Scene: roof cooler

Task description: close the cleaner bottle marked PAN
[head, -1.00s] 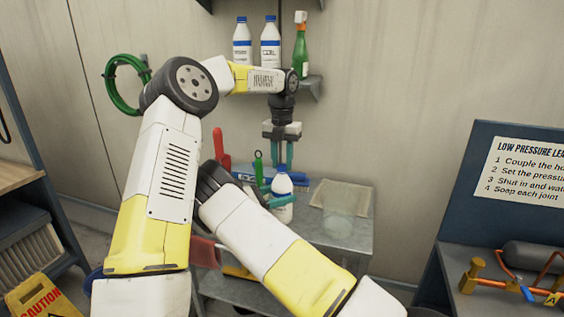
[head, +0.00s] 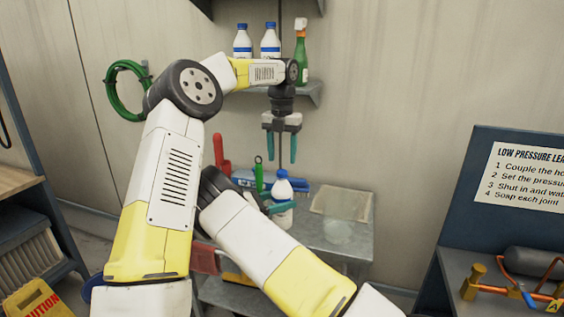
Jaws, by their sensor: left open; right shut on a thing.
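The cleaner bottle (head: 283,216), white with a blue cap (head: 281,174) on its top, stands upright on the grey cart top. Its label marking cannot be read from here. My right gripper (head: 284,197) is shut on the bottle's body; its hand is mostly hidden behind my forearm. How tightly the cap sits cannot be seen.
Two white bottles (head: 270,42) and a green spray bottle (head: 301,55) stand on a wall shelf behind my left wrist. A clear container (head: 340,225) and tan tray (head: 345,203) are right of the bottle. A red-handled tool (head: 219,150) and blue brush (head: 245,179) are left.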

